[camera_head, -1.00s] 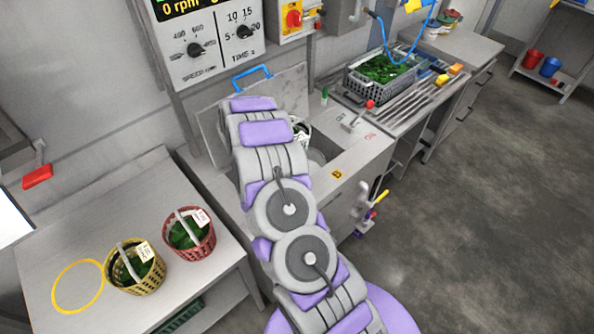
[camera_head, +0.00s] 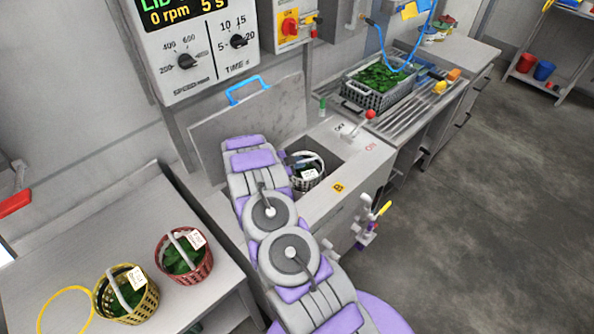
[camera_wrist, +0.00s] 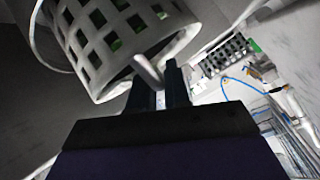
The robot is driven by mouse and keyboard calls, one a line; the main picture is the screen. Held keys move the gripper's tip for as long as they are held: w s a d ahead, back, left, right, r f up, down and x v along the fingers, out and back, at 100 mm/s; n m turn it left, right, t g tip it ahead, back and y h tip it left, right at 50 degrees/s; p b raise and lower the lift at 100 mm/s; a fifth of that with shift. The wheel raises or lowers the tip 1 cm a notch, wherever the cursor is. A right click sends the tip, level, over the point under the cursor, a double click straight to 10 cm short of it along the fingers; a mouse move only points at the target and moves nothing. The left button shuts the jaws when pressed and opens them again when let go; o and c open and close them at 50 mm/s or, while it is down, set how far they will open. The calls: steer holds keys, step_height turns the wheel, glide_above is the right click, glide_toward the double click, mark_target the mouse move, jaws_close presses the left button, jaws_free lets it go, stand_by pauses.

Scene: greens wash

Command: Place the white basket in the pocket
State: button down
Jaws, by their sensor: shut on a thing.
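The white basket (camera_head: 308,183) with greens and a white tag sits in view just right of my arm, at the open top of the machine under the raised lid. In the wrist view the basket (camera_wrist: 100,35) fills the upper left, its slatted side and rim close to my fingers. My gripper (camera_wrist: 158,88) is shut on the basket's pale handle.
The raised lid (camera_head: 255,125) with a blue handle stands behind the basket. A yellow basket (camera_head: 128,300) and a red basket (camera_head: 184,262) of greens stand on the left table, beside a yellow ring (camera_head: 66,308). A grey crate (camera_head: 378,95) of greens sits at the back right.

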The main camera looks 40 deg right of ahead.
steer(key=f, duration=0.3)
steer(key=shift+d+f+b, duration=0.2)
steer(key=shift+d+b, duration=0.1)
steer(key=shift+b, duration=0.05)
steer(key=shift+a+r, duration=0.15)
steer(key=shift+a, duration=0.55)
steer(key=c, duration=1.5)
jaws_free()
steer(key=shift+c, duration=0.2)
steer(key=o, duration=0.4)
steer(key=shift+d+f, duration=0.3)
steer(key=shift+d, duration=0.25)
steer(key=shift+o, duration=0.2)
steer(key=p+v, duration=0.1)
steer(key=v, duration=1.1)
steer(key=shift+a+r+p, duration=0.3)
steer(key=shift+p, duration=0.1)
steer(key=shift+d, duration=0.1)
